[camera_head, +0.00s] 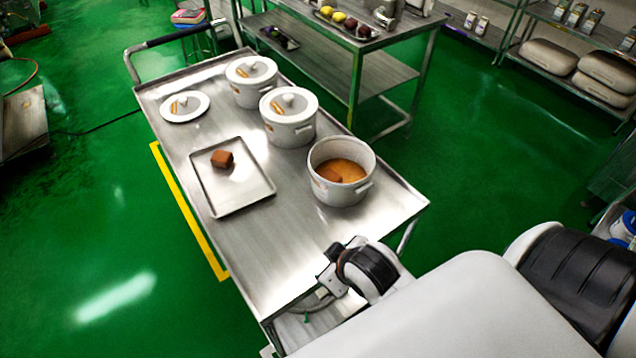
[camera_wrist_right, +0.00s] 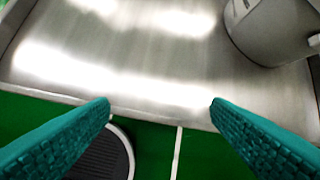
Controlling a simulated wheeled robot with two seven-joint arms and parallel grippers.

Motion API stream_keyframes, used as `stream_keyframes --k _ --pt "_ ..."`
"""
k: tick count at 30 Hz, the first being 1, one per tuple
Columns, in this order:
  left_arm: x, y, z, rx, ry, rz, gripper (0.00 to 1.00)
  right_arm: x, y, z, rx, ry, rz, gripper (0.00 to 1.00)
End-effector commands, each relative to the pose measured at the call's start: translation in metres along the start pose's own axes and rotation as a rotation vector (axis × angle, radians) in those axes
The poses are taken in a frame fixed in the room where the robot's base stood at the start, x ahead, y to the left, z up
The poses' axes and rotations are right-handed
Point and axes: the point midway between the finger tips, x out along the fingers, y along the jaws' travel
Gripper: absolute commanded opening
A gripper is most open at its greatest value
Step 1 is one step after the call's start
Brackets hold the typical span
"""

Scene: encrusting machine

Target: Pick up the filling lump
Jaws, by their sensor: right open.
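A brown block-shaped lump (camera_head: 222,159) sits on a shallow metal tray (camera_head: 245,186) on the steel cart. An open white pot (camera_head: 341,186) to the right of the tray holds orange-brown filling (camera_head: 347,167), with a darker brown lump (camera_head: 329,174) at its left side. My right gripper (camera_head: 326,284) is at the cart's near edge, apart from the tray and the pot. In the right wrist view its teal fingers (camera_wrist_right: 160,106) are spread wide with nothing between them. My left gripper is out of view.
The steel cart (camera_head: 253,262) has bare top near its front end. Two lidded white pots (camera_head: 251,92) stand behind the open pot, and a lid (camera_head: 184,106) lies at the back left. A pot side (camera_wrist_right: 268,32) shows at the wrist view's upper right.

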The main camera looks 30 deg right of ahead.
Motion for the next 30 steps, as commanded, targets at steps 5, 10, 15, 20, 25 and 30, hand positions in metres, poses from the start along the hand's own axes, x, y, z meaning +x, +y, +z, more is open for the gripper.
stream_keyframes --k 5,10,15,20,25,30 --pt "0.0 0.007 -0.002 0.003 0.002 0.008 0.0 0.003 -0.023 0.076 -0.212 -0.262 -0.158 0.72" --pt "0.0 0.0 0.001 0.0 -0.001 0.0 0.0 -0.014 -0.035 0.165 -0.499 -0.565 -0.365 0.72" --pt "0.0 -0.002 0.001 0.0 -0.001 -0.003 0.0 -0.065 -0.017 0.265 -0.964 -0.957 -0.683 0.72" --pt "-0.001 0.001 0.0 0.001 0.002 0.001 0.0 -0.11 0.035 0.314 -1.507 -1.301 -1.008 0.72" --pt "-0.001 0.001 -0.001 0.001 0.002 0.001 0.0 -0.111 0.088 0.309 -2.168 -1.576 -1.288 0.72" --pt "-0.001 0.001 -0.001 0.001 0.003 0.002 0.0 -0.059 0.084 0.273 2.097 1.231 0.96 0.72"
